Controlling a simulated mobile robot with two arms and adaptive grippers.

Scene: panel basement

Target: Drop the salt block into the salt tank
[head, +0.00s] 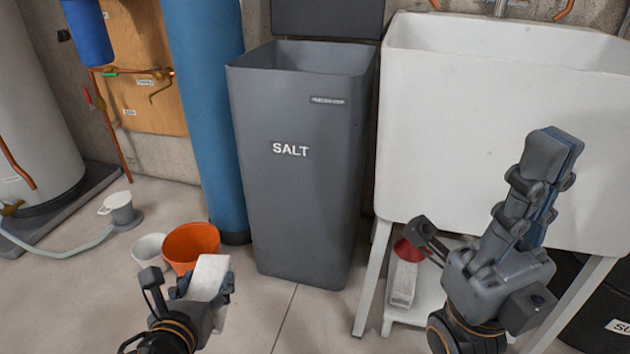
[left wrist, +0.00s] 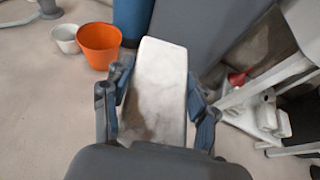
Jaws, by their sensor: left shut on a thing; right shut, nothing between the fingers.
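The white salt block (head: 209,278) is held in my left gripper (head: 190,290), low in front of the salt tank and to its left. In the left wrist view the block (left wrist: 160,85) sits between both fingers. The salt tank (head: 300,190) is a tall grey bin marked SALT, with its lid (head: 328,18) raised at the back and its top open. Its inside floor is hidden. The block is below the tank's rim. My right gripper (head: 552,155) is shut and empty, pointing up in front of the white sink.
A white sink (head: 480,120) on legs stands right of the tank, with a low shelf holding a red-topped item. A blue cylinder (head: 208,110) stands left of the tank. An orange bucket (head: 190,243) and a white bucket (head: 149,248) stand on the floor.

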